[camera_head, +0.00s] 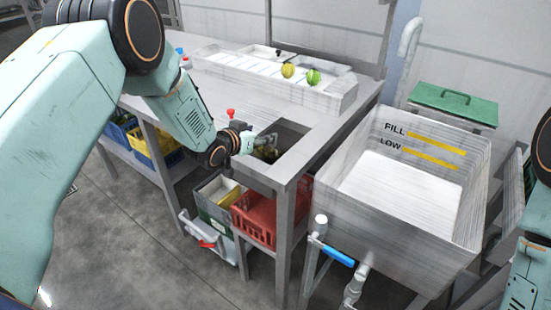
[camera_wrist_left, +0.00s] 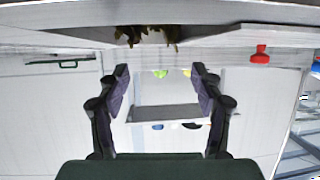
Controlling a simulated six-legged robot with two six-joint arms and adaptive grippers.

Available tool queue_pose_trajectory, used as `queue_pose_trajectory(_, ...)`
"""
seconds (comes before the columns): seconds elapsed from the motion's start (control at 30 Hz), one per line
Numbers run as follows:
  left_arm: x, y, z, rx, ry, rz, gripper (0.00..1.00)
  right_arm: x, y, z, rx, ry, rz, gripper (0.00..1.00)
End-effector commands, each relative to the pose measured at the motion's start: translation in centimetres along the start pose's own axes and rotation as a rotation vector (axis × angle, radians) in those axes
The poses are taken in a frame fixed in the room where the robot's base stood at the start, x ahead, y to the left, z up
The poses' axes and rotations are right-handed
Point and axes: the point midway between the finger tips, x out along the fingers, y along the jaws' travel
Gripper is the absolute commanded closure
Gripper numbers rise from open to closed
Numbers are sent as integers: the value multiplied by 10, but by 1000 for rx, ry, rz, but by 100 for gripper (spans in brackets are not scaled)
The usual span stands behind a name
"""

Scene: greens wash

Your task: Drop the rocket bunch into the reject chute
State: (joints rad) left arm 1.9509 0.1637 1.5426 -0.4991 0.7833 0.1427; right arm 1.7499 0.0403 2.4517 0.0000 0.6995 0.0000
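The reject chute appears to be the square opening (camera_head: 296,158) at the table's near corner. Dark leafy greens, probably the rocket bunch (camera_head: 268,153), show in the opening just below my left gripper (camera_head: 262,142). They also show at the top of the left wrist view (camera_wrist_left: 148,36), beyond the fingers and partly cut off by a pale edge. My left gripper (camera_wrist_left: 160,85) has its fingers spread with nothing between them. How deep the greens lie is hidden. My right gripper is out of view; only part of my right arm shows at the right edge.
A metal wash tank (camera_head: 400,190) with fill marks stands right of the table. A red crate (camera_head: 268,215) sits under the opening. A red knob (camera_head: 231,113) stands near my left wrist.

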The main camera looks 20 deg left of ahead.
Motion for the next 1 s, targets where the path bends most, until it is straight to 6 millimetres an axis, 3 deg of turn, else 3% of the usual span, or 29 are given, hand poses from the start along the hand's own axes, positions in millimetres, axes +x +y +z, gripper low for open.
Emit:
queue_pose_trajectory(0.13,0,0,1,0,-1,0,19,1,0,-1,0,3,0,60)
queue_pose_trajectory(0.57,-7,0,1,-1,-2,0,19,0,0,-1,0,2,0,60)
queue_pose_trajectory(1.0,-74,0,0,-3,-1,-3,19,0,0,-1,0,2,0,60)
